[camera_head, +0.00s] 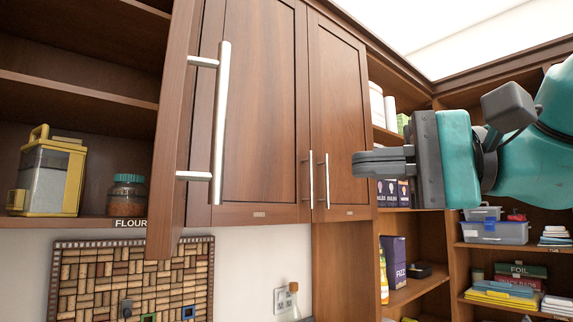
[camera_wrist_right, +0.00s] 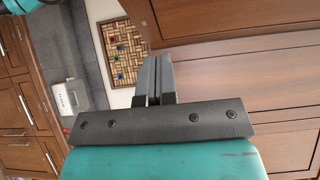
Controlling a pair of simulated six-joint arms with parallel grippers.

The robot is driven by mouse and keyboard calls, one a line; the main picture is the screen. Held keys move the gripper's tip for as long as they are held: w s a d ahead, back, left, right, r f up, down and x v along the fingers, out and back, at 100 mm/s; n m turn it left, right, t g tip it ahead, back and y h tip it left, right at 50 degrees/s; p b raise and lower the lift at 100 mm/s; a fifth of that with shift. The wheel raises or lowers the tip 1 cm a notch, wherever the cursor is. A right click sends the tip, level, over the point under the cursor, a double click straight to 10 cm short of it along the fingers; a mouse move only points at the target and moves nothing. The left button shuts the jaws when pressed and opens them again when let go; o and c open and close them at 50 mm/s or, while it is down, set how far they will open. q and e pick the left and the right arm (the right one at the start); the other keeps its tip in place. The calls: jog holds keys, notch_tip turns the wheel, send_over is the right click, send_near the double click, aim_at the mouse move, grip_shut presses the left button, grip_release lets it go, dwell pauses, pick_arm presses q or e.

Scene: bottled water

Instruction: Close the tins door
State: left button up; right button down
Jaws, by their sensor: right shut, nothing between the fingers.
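One wooden cabinet door (camera_head: 172,140) stands swung open, seen nearly edge-on, with a long silver bar handle (camera_head: 222,125) on its right-facing side. I cannot read any tins label, so I cannot tell for sure that this is the tins door. My right gripper (camera_head: 355,164) is shut and empty, fingers pointing left, to the right of the open door and clear of its handle in the picture. In the right wrist view the closed fingers (camera_wrist_right: 152,78) point toward the cork board, with wooden panels on the right. My left gripper is not in view.
Two closed doors (camera_head: 258,100) (camera_head: 340,110) with upright handles lie behind the open door. The open shelf at left holds a yellow-framed container (camera_head: 48,175) and a jar (camera_head: 127,193) above a FLOUR label. A cork board (camera_head: 130,285) hangs below. Stocked shelves (camera_head: 500,247) stand right.

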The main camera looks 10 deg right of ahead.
jog(key=s+a+x, duration=0.1)
jog(key=s+x, duration=0.1)
jog(key=x, duration=1)
jog(key=shift+a, duration=0.3)
jog(key=shift+s, duration=0.2)
